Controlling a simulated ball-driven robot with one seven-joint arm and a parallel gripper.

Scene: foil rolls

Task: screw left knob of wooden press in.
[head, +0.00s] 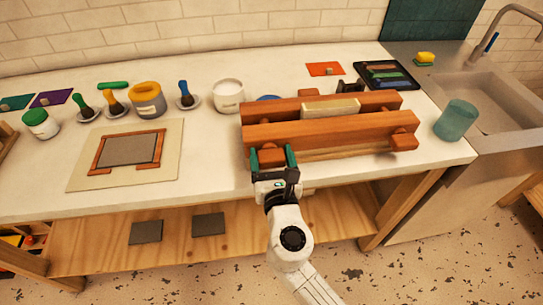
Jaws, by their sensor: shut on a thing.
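The wooden press (330,130) lies on the white counter right of centre, with two reddish-brown beams and a pale block (330,109) between them. Its left knob (271,157) is a brown wooden block at the front left end of the near beam. My gripper (272,160) reaches up from the front edge and is shut on this knob, a dark green finger on each side. The right knob (404,142) sticks out at the right end, free. The screw behind the left knob is hidden.
A wooden frame on a cream board (80,180) lies to the left. Jars, brushes and a white pot (228,96) stand behind it. A dark tray (386,75) is at the back right. A teal glass (456,120) stands near the sink (500,95).

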